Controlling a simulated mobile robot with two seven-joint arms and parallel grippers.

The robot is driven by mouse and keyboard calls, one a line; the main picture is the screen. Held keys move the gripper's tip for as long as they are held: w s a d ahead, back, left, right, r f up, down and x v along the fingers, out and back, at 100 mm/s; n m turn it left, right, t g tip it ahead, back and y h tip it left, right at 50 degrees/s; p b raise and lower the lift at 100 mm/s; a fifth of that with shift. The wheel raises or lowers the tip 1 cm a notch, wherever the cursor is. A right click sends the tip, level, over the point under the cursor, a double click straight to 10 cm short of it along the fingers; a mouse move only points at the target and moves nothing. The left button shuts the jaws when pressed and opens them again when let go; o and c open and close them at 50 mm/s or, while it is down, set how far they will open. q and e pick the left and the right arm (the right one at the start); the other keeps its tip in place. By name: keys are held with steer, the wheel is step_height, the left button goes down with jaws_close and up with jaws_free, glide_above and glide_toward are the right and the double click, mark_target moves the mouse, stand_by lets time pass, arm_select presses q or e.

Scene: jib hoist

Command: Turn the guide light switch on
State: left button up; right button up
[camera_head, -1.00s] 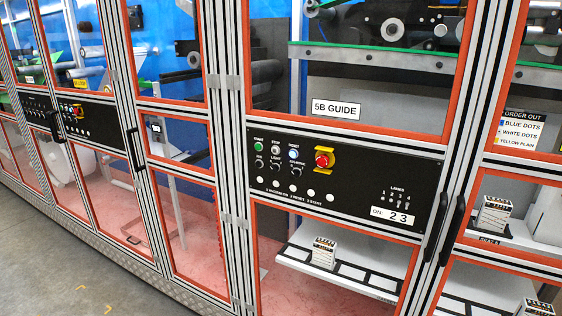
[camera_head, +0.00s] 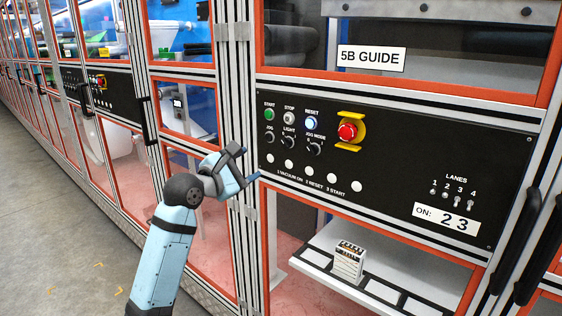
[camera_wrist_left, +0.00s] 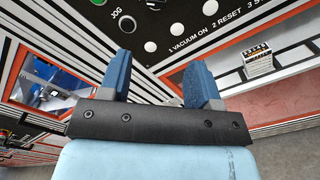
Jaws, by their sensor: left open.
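The guide light switch (camera_head: 288,142) is a small dark knob under the word LIGHT on the black 5B GUIDE control panel (camera_head: 380,175). It stands between the JOG knob (camera_head: 269,138) and the JOG MODE knob (camera_head: 314,149). Its exact setting is too small to tell. My left gripper (camera_head: 246,164) is open and empty, left of and a little below the switch, apart from it. In the left wrist view its two blue fingers (camera_wrist_left: 160,76) are spread, with the panel's lower left corner beyond them. My right gripper is not in view.
A red emergency stop (camera_head: 347,131) in a yellow guard is to the right of the knobs. A lit RESET button (camera_head: 311,124) and a green START button (camera_head: 269,114) sit above. Black door handles (camera_head: 515,240) stick out at the right. Grey floor (camera_head: 60,210) is clear at left.

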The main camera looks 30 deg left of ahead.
mark_target(287, 143)
arm_select(q)
steer(key=shift+n, duration=0.3)
steer(key=w, duration=1.3)
steer(key=shift+w+d+r, duration=0.35)
steer(key=shift+w+d, duration=0.05)
steer(key=c, duration=0.9)
